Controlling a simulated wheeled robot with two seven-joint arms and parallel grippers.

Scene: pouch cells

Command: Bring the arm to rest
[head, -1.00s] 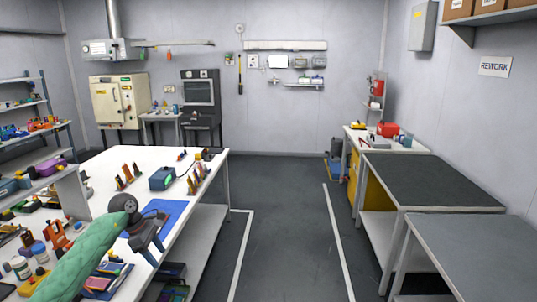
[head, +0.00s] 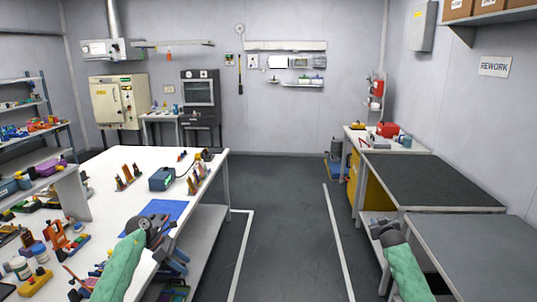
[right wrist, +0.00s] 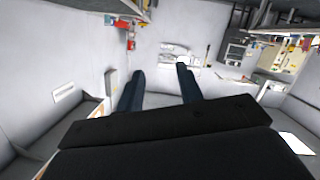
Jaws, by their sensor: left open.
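My left gripper (head: 174,264) is low in the head view, in front of the right edge of the white table (head: 108,208). Its arm has a green sleeve. The jaws are open and I see nothing held. My right arm, also green-sleeved, stands at the lower right beside the grey benches, and its gripper is hard to make out there. In the right wrist view the right gripper (right wrist: 160,84) has its two dark fingers well apart with nothing between them.
The white table holds a blue mat (head: 160,210), a teal box (head: 162,179) and several small tools and jars. Dark-topped benches (head: 430,182) line the right side. The floor aisle (head: 285,225) between them is clear.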

